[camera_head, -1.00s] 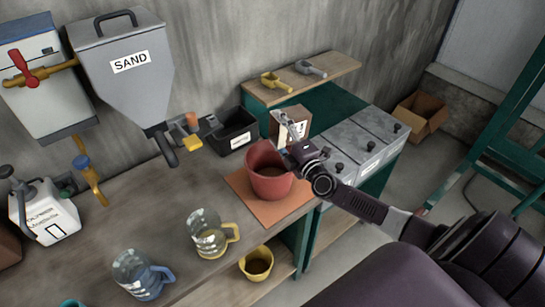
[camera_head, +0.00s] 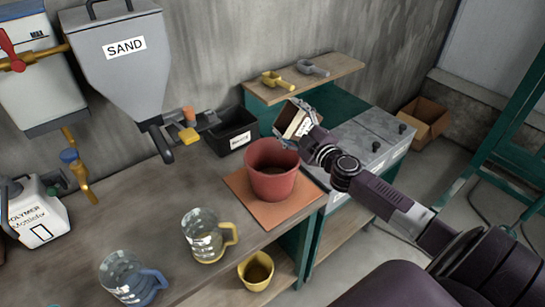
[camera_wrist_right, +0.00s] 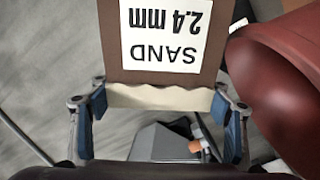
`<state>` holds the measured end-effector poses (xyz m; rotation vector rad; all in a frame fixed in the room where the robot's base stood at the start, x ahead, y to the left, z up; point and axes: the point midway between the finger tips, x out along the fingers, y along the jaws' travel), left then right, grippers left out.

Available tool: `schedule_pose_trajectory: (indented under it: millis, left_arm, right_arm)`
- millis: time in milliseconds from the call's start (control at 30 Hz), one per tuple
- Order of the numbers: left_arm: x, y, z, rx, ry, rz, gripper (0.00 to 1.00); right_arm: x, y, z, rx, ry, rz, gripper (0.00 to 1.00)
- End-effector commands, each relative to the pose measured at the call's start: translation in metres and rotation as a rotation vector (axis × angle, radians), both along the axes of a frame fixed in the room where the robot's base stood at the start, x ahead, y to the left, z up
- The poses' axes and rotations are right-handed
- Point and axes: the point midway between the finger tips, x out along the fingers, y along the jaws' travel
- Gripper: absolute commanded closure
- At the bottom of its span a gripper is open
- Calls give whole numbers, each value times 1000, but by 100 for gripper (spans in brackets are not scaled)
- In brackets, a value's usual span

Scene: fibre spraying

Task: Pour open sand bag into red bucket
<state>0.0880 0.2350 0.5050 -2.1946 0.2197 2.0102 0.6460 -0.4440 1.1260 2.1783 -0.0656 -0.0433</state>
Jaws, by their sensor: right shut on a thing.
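The brown sand bag (camera_head: 288,116) is tilted in my right gripper (camera_head: 302,114), just behind the red bucket (camera_head: 271,182) in the head view. In the right wrist view, the bag (camera_wrist_right: 165,68) carries a white label reading "SAND 2.4 mm". The blue finger pads of my right gripper (camera_wrist_right: 160,106) press on both sides near the bag's pale edge. The red bucket (camera_wrist_right: 282,75) fills the right of that view, beside the bag. The bucket stands upright on an orange mat (camera_head: 238,184); its inside is partly visible. My left gripper is not in view.
Grey lidded boxes (camera_head: 374,146) stand right of the bucket. A black bin (camera_head: 232,128) is behind it, and a shelf (camera_head: 330,74) with scoops is further back. Two jugs (camera_head: 203,235) stand at the front left. The bench between jugs and hopper (camera_head: 122,60) is clear.

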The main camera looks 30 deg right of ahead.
Motion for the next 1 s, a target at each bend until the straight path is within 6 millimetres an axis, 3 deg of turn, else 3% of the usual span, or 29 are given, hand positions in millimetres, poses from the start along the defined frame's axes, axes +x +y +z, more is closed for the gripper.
schedule_pose_trajectory:
  millis: [567,867,1000]
  left_arm:
    - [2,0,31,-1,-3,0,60]
    - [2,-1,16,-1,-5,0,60]
    - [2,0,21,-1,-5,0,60]
  right_arm:
    - [0,-13,20,302,-20,1,86]
    - [-1,-32,8,468,-30,1,86]
    - [-1,-40,16,550,-35,2,86]
